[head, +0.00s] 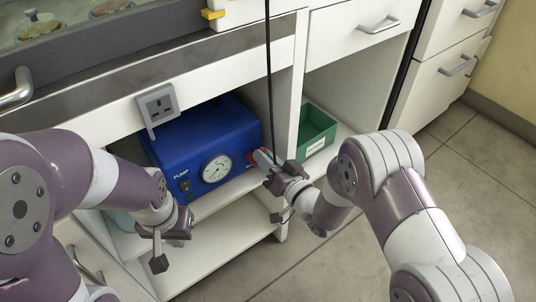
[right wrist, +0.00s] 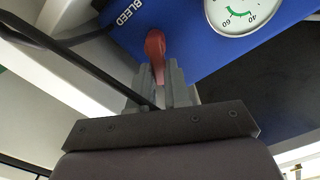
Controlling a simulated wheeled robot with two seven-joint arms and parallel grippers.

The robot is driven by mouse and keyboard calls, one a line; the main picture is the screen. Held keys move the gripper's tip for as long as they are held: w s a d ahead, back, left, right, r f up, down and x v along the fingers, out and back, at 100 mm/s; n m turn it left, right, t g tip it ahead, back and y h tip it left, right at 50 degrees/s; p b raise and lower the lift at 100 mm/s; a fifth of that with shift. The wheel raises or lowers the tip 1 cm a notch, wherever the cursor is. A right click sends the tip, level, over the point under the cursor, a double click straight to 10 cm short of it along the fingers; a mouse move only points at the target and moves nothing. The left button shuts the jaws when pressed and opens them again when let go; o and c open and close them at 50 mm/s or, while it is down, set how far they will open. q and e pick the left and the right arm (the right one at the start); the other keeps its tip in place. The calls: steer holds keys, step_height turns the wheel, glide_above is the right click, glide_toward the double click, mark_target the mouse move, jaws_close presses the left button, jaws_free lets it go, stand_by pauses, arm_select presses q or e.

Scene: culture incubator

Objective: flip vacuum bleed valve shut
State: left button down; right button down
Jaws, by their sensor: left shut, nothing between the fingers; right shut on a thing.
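The blue vacuum pump (head: 205,130) sits on the shelf under the bench, with a round gauge (head: 216,168) on its front. Its bleed valve has a red lever (right wrist: 154,46) beside the printed word BLEED. A bit of red also shows at the pump's right front edge in the head view (head: 251,158). My right gripper (head: 264,160) is at that edge; in the right wrist view its fingers (right wrist: 161,85) are shut on the red lever, hiding its lower end. My left gripper (head: 158,262) is shut and empty, in front of the lower shelf, away from the pump.
A black cord (head: 269,70) hangs in front of the cabinet, close by my right gripper; it crosses beside the fingers in the wrist view (right wrist: 75,62). A green bin (head: 316,128) stands in the right compartment.

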steer(key=n, duration=0.3)
steer(key=shift+s+a+r+p, duration=0.15)
steer(key=shift+s+a+p, duration=0.15)
steer(key=shift+p, duration=0.1)
steer(key=shift+s+a+n, duration=0.1)
steer(key=shift+a+n, duration=0.1)
steer(key=shift+n, duration=1.1)
steer(key=c, duration=1.1)
jaws_free()
steer(key=p+v, duration=0.5)
steer(key=v, duration=0.7)
steer(key=shift+s+d, duration=0.15)
steer(key=shift+s, duration=0.2)
